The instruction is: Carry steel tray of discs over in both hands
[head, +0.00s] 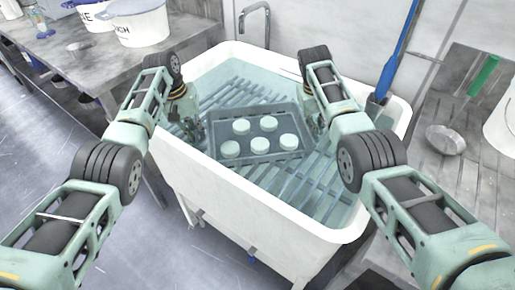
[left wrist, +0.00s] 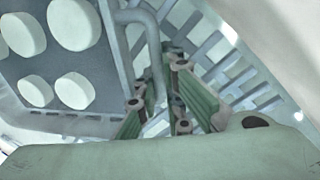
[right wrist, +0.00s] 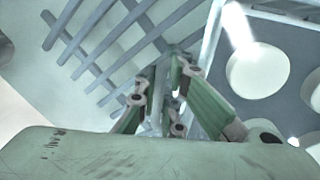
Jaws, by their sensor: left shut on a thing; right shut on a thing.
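The steel tray (head: 278,157) is inside a white sink, over its slatted rack, with several white discs (head: 230,149) lying flat in it. My left gripper (head: 200,137) is at the tray's left end; in the left wrist view its fingers (left wrist: 155,92) are shut on the tray's handle (left wrist: 153,40). My right gripper (head: 318,128) is at the tray's right end; in the right wrist view its fingers (right wrist: 165,95) are shut on that side of the tray. The discs also show in the right wrist view (right wrist: 258,71). I cannot tell whether the tray touches the rack.
The white sink (head: 185,172) has high walls around the tray, with a slatted rack (head: 322,182) below. A faucet (head: 254,12) stands behind. A steel bench with white tubs (head: 140,24) is at left.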

